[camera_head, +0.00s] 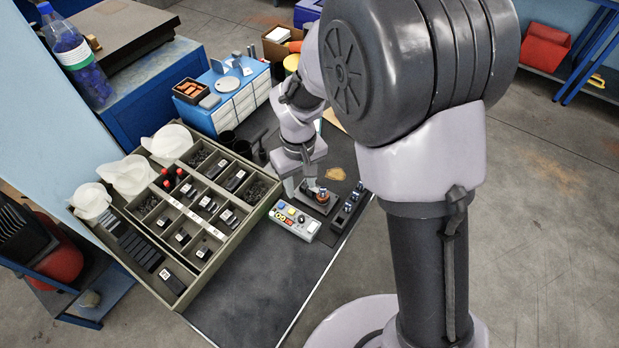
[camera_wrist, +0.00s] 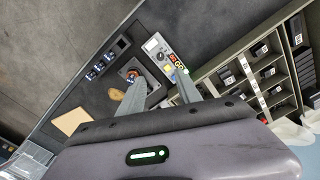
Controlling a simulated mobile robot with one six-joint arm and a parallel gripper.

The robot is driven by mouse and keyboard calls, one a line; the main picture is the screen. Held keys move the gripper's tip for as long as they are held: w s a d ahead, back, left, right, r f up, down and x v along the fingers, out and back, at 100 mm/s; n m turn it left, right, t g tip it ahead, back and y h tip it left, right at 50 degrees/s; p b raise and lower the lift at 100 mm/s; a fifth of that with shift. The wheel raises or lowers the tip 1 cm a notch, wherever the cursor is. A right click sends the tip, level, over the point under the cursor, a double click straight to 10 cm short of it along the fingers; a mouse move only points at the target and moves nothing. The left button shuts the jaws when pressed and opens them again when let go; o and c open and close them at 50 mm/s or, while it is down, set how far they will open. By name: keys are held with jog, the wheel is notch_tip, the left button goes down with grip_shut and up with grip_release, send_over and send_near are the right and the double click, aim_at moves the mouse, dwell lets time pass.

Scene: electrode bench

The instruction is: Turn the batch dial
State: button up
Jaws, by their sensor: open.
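A pale control box (camera_head: 295,220) lies on the dark bench mat, with coloured buttons, a small display and a round dial at its right end. The box also shows in the wrist view (camera_wrist: 166,58), with the dial (camera_wrist: 153,43) at its upper left end. My gripper (camera_head: 301,188) is over the mat just behind the box. In the wrist view my gripper (camera_wrist: 160,80) has its two fingers spread, with nothing between them. The dial is beyond the fingertips, apart from them. The dial's exact setting is too small to read.
A dark base with an orange-and-blue round part (camera_head: 322,197) stands close to my fingers. A dark rack (camera_head: 349,208) is right of it. A large compartment tray (camera_head: 228,250) is left of the box. The mat in front of the box (camera_head: 270,290) is clear.

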aim_at(302, 218)
notch_tip(302, 218, down, 16)
jog(key=b, duration=0.5)
jog(key=shift+w+f, duration=0.1)
jog(key=shift+f, duration=0.1)
grip_shut()
